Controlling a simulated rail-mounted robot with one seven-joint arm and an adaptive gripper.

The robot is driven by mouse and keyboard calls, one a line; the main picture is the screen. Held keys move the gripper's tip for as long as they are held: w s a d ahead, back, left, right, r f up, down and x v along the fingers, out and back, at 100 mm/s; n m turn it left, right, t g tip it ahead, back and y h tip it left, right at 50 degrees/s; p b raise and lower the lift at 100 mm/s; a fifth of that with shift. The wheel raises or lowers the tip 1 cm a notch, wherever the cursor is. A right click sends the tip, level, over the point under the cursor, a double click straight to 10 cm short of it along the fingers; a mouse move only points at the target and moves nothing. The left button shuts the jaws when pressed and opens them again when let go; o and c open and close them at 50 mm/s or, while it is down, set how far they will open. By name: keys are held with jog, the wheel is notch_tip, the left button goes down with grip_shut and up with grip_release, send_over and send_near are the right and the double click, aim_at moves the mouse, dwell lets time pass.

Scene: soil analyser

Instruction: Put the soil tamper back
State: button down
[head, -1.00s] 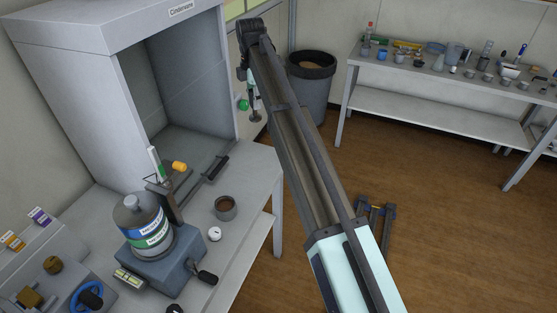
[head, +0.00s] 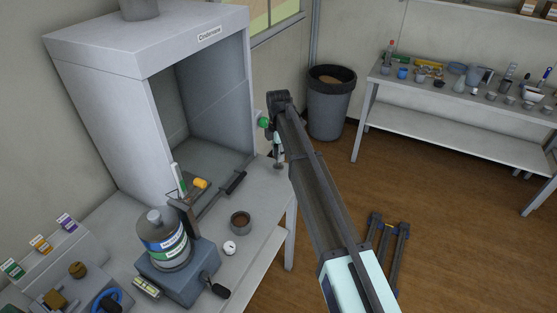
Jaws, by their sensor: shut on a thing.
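My gripper (head: 279,151) is small and far off, below the end of my arm, near the right edge of the bench by the fume hood. It is shut on the soil tamper (head: 277,165), whose small grey lower end shows beneath it. The rest of the tamper is hidden by the gripper and arm. The tamper looks close to the bench edge; I cannot tell whether it touches anything.
The grey bench (head: 262,201) carries a cup of soil (head: 240,222), a small white round object (head: 229,248) and a bottle on a blue-grey device (head: 162,240). The fume hood (head: 105,120) stands behind. A bin (head: 328,110) and a side table (head: 440,125) stand right.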

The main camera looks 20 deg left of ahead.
aim_at(279, 165)
jog(key=shift+f+p, duration=0.65)
jog(key=shift+f, duration=1.6)
jog(key=shift+f, duration=0.15)
jog(key=c, duration=0.9)
grip_release()
notch_tip(279, 165, up, 12)
jog(key=b, duration=0.3)
jog(key=shift+r, duration=0.2)
